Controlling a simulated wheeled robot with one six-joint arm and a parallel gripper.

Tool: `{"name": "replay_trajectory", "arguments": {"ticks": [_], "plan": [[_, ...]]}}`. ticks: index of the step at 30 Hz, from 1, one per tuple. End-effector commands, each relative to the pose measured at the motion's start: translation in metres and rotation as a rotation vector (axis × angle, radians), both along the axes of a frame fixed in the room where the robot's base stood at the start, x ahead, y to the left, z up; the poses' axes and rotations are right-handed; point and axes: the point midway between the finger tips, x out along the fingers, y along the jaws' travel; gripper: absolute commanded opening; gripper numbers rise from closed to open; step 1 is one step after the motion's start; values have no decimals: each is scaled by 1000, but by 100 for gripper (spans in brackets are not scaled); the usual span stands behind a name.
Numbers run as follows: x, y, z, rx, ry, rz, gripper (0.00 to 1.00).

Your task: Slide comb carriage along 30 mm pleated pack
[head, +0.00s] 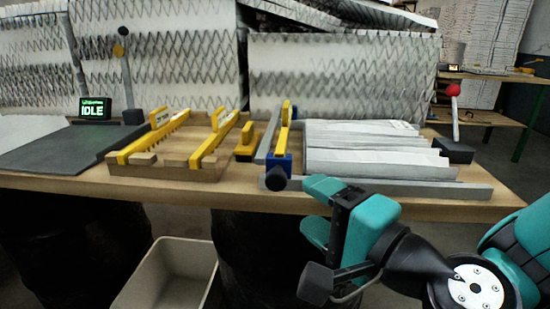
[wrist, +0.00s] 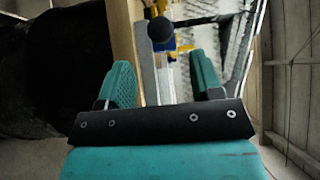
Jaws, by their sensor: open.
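The comb carriage (head: 282,140) is a blue and yellow piece with a black ball knob (head: 275,179) at its front. It stands at the left end of the white pleated pack (head: 365,148), which lies on the bench. My teal gripper (head: 318,205) is in front of the bench edge, a little right of the knob and apart from it. In the wrist view, my gripper (wrist: 167,85) is open and empty. The knob (wrist: 160,30) shows beyond the fingertips, roughly between them, with the blue of the carriage (wrist: 168,44) behind it.
A grey rail (head: 430,189) runs along the front of the pack. A wooden tray (head: 165,170) with yellow combs (head: 218,140) sits to the left. A red-knobbed lever (head: 454,110) stands at the right, and a display reading IDLE (head: 93,109) at far left. A bin (head: 172,275) stands below.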

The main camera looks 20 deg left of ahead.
Motion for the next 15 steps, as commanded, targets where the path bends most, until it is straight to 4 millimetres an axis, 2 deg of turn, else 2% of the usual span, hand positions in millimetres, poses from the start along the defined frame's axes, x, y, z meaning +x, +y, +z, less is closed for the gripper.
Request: {"name": "replay_trajectory", "arguments": {"ticks": [3, 9, 15], "plan": [[10, 16, 8, -2, 4, -2, 60], [29, 46, 7, -3, 1, -2, 60], [41, 67, 4, -2, 0, -3, 60]]}}
